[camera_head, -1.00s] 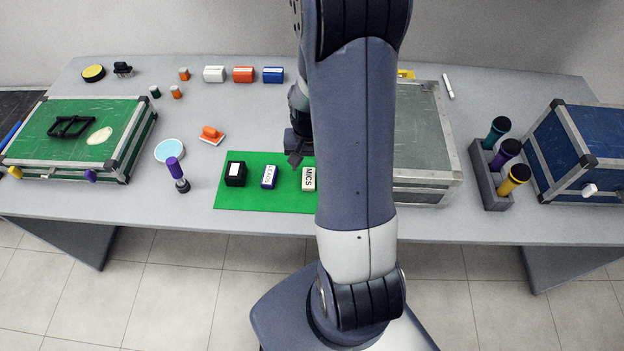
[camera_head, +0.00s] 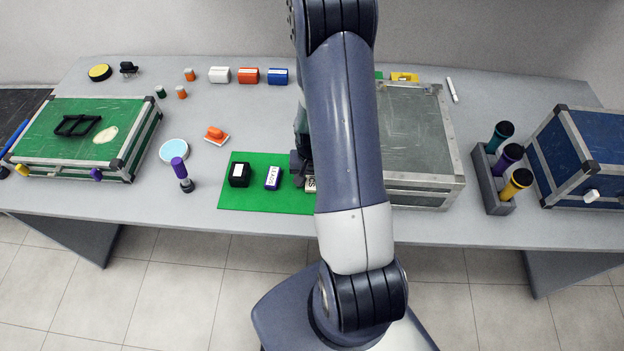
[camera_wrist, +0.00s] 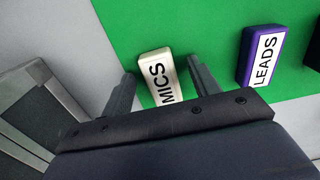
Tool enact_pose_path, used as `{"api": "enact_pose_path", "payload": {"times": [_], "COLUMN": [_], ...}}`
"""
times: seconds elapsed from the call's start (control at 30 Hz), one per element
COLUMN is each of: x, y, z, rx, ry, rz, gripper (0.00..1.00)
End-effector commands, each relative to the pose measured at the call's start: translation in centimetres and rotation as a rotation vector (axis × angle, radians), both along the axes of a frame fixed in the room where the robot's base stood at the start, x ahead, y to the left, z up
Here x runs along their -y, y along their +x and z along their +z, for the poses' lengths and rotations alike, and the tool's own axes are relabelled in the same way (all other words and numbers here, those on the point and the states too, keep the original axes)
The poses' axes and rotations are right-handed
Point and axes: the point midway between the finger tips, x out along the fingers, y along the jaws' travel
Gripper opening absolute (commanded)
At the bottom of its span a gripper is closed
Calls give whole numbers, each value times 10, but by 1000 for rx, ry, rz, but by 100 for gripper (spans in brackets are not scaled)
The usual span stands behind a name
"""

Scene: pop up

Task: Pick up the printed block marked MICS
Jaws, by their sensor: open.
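The cream block marked MICS (camera_wrist: 160,76) lies on the green mat (camera_wrist: 160,23) in the wrist view. My gripper (camera_wrist: 162,80) is open, with one finger on each side of the block. My gripper (camera_head: 301,172) is partly hidden there by my arm.
A purple block marked LEADS (camera_wrist: 263,57) lies right of my gripper, also on the mat. A black block (camera_head: 239,174) sits farther left. A grey case (camera_head: 425,130) stands close on the other side, right of the mat in the head view.

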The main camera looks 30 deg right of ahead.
Motion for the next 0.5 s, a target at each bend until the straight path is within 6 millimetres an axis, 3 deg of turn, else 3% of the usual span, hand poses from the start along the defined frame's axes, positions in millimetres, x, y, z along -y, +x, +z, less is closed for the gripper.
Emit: {"api": "enact_pose_path", "payload": {"times": [0.17, 0.5], "x": [0, 0], "y": [0, 0], "z": [0, 0], "rx": [0, 0], "ry": [0, 0], "rz": [0, 0], "gripper": [57, 29]}}
